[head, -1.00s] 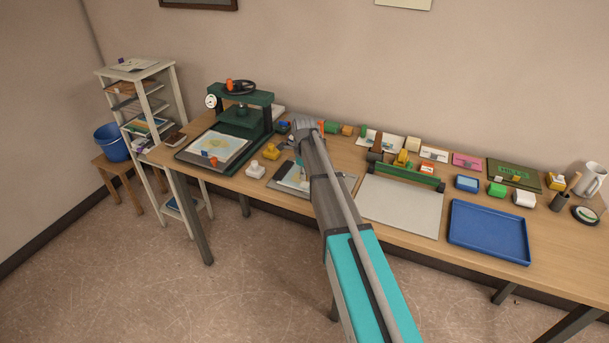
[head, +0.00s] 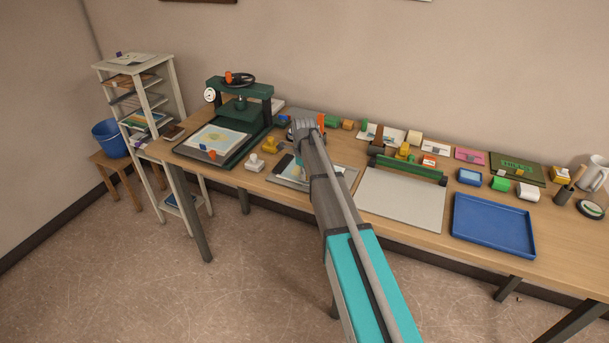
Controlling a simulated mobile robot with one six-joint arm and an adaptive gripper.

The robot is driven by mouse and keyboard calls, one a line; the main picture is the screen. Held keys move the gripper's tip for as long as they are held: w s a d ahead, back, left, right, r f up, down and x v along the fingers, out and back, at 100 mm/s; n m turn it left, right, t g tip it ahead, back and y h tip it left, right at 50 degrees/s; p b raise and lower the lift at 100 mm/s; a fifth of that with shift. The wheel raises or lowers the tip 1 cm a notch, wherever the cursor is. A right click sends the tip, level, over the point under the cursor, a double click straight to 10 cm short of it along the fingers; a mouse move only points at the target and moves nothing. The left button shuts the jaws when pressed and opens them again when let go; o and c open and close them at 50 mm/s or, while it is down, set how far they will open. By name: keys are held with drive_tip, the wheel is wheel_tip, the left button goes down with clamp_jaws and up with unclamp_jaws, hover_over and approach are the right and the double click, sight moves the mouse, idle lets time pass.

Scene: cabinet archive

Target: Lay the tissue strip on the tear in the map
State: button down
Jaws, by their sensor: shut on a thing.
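A map sheet (head: 288,174) with pale blue and yellow patches lies on a grey board (head: 325,192) near the table's front edge, left of the middle. My arm covers its right part, and the tear cannot be made out. My gripper (head: 297,163) is over this map, mostly hidden by my own wrist and arm. It is shut on the tissue strip, which is too small and too covered to see clearly. I cannot tell whether the strip touches the map. A second map (head: 217,138) lies on the dark press board at the left.
The green screw press (head: 240,105) stands left of my gripper. Right are a grey board with a green bar (head: 400,200), a blue tray (head: 493,225) and several small blocks.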

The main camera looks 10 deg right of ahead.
drive_tip(key=shift+f+b, duration=0.5)
drive_tip(key=shift+f, duration=0.05)
drive_tip(key=c, duration=0.7)
unclamp_jaws()
drive_tip(key=shift+r, duration=0.1)
drive_tip(key=shift+c, duration=0.4)
drive_tip(key=shift+r, duration=0.1)
drive_tip(key=shift+r+p, duration=3.4)
drive_tip(key=shift+p, duration=0.2)
drive_tip(key=s+n, duration=2.5)
drive_tip(key=s, duration=0.4)
drive_tip(key=shift+a, duration=0.4)
